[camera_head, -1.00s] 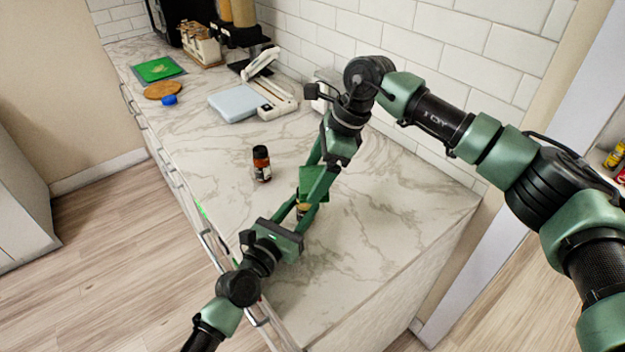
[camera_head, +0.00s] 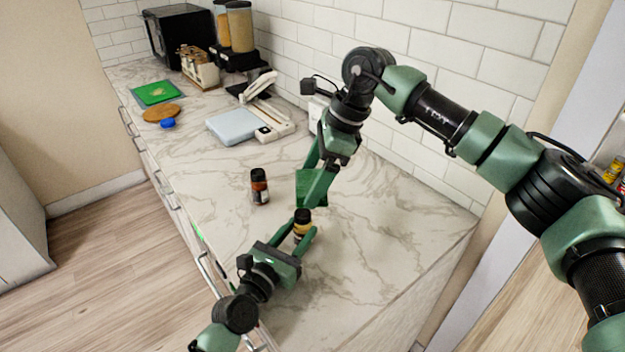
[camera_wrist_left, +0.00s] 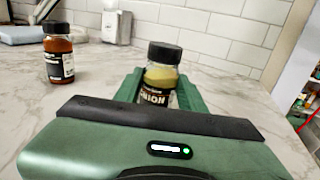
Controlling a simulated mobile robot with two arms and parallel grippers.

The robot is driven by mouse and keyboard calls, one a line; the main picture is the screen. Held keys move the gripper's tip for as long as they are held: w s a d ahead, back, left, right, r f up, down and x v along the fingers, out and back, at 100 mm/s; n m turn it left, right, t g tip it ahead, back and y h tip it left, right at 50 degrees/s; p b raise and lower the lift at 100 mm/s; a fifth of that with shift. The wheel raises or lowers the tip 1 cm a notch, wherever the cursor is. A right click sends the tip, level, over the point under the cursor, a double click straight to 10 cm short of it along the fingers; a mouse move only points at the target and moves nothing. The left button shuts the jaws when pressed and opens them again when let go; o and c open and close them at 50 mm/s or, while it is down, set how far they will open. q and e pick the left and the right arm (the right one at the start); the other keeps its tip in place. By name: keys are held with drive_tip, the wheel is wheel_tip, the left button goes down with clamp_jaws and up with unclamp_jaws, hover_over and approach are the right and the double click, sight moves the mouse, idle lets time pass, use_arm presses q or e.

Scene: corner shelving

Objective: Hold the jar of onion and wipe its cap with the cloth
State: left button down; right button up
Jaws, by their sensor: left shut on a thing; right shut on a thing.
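The onion jar (camera_head: 302,226) has a black cap and yellowish contents. My left gripper (camera_head: 301,238) is shut around its body, and the jar looks upright. In the left wrist view the jar (camera_wrist_left: 162,78) stands between my green fingers, its ONION label partly hidden by the gripper body and its cap uncovered. My right gripper (camera_head: 316,188) is shut on the green cloth (camera_head: 308,186), which hangs just behind and above the jar. A small gap seems to separate cloth and cap. Cloth and right gripper do not show in the left wrist view.
A second jar (camera_head: 259,187), reddish-brown with a black cap, stands on the marble counter (camera_head: 370,235) left of the cloth. A white scale-like device (camera_head: 235,126), a blue cap (camera_head: 168,123), a wooden disc (camera_head: 162,113) and a green board (camera_head: 157,93) lie farther back. The counter's right side is clear.

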use_arm(q)
drive_tip(key=c, duration=0.8)
unclamp_jaws()
drive_tip(key=shift+o, duration=0.2)
drive_tip(key=shift+s, duration=0.1)
drive_tip(key=v, duration=1.2)
